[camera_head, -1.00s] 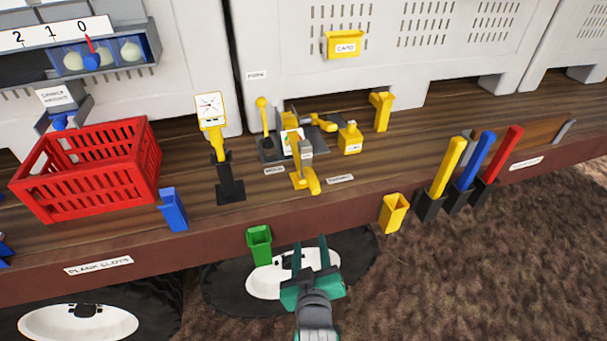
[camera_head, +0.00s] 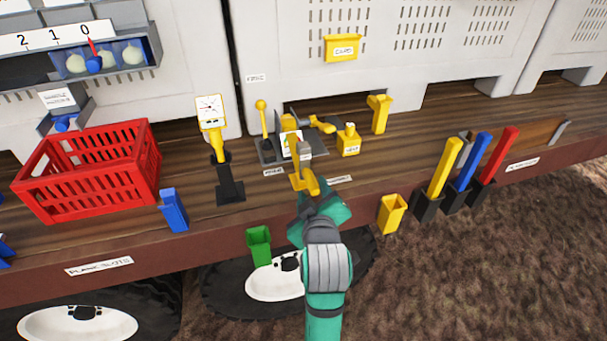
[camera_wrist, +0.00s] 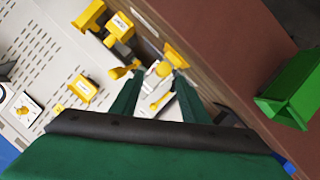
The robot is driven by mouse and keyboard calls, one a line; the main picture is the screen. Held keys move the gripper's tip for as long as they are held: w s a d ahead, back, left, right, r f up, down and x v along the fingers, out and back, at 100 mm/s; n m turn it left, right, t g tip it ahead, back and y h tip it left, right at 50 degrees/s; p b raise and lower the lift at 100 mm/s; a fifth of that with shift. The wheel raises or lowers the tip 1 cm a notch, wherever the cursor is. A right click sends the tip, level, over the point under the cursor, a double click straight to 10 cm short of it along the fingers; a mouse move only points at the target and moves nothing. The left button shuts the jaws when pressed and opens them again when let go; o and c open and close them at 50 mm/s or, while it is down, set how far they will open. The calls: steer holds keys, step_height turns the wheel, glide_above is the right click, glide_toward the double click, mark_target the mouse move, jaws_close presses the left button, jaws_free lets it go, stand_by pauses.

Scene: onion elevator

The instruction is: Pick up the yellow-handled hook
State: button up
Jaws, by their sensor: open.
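The yellow-handled hook (camera_head: 303,180) stands near the front edge of the wooden bed, with a grey part at its top and a yellow handle below. My gripper (camera_head: 322,197) is just in front of it and slightly right, partly hidden behind my own wrist. In the wrist view, the open fingers (camera_wrist: 160,76) point toward yellow and grey pieces close to their tips. I cannot tell whether the handle lies between the fingers, and no contact is clear.
A grey device with a yellow lever (camera_head: 321,124) and a yellow bottle (camera_head: 349,139) stand behind the hook. A black stand (camera_head: 230,185) is to the left. A green holder (camera_head: 259,245) and a yellow holder (camera_head: 392,213) hang on the front edge.

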mark_target(310, 185)
steer(key=x, duration=0.6)
steer(key=shift+a+f, duration=0.1)
steer(key=shift+a, duration=0.3)
steer(key=shift+w+d+f, duration=0.1)
steer(key=shift+w+d, duration=0.15)
steer(key=shift+w, duration=0.05)
steer(key=shift+d, duration=0.15)
steer(key=shift+c, duration=0.2)
steer(key=shift+s+a, duration=0.1)
steer(key=shift+a, duration=0.1)
jaws_close()
